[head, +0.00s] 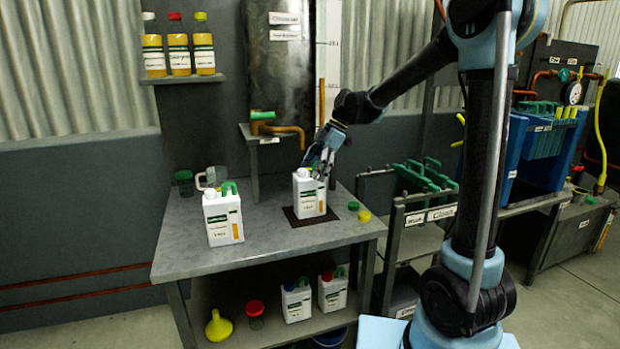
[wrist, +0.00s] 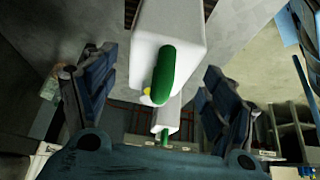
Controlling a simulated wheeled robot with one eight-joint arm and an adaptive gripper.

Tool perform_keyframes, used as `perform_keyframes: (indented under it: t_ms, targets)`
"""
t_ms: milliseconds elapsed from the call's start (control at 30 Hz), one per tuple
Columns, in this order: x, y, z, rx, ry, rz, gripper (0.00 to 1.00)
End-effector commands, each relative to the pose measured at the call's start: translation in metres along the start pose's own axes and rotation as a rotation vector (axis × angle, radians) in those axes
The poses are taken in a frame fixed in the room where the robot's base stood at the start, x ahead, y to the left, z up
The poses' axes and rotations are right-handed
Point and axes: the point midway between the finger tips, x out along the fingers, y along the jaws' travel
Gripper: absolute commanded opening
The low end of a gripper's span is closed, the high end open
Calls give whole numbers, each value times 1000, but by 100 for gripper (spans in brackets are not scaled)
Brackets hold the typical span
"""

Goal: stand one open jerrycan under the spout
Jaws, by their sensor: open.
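A white jerrycan (head: 308,196) with a green handle stands upright on the dark grate (head: 291,219), with its neck just below the copper spout (head: 301,136). No cap shows on its neck. A second white jerrycan (head: 223,219) with a green handle stands at the table's left front; no coloured cap shows on it. My gripper (head: 320,163) is open at the top of the jerrycan on the grate. In the wrist view a white jerrycan (wrist: 187,25) with a green handle lies between the spread fingers (wrist: 152,95), with gaps on both sides.
Loose green (head: 353,206) and yellow (head: 364,217) caps lie right of the grate. A clear jug (head: 208,178) and a dark green jar (head: 184,183) stand at the back left. Jerrycans with blue (head: 296,300) and red caps (head: 333,290) and a yellow funnel (head: 218,326) are on the lower shelf.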

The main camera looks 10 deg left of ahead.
Motion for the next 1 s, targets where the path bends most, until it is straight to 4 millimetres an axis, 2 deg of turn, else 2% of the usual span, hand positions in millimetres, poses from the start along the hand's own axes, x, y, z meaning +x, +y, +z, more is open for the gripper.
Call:
perform_keyframes:
  t_ms: [200,433,600,833,933,1000]
  targets:
    - [-44,0,0,2,0,0,78]
    - [-79,0,0,2,0,1,78]
    - [-91,0,0,2,0,0,78]
    - [-94,-3,2,14,-4,3,78]
    - [-98,-16,11,72,-19,15,78]
    - [-103,-32,21,146,-37,32,78]
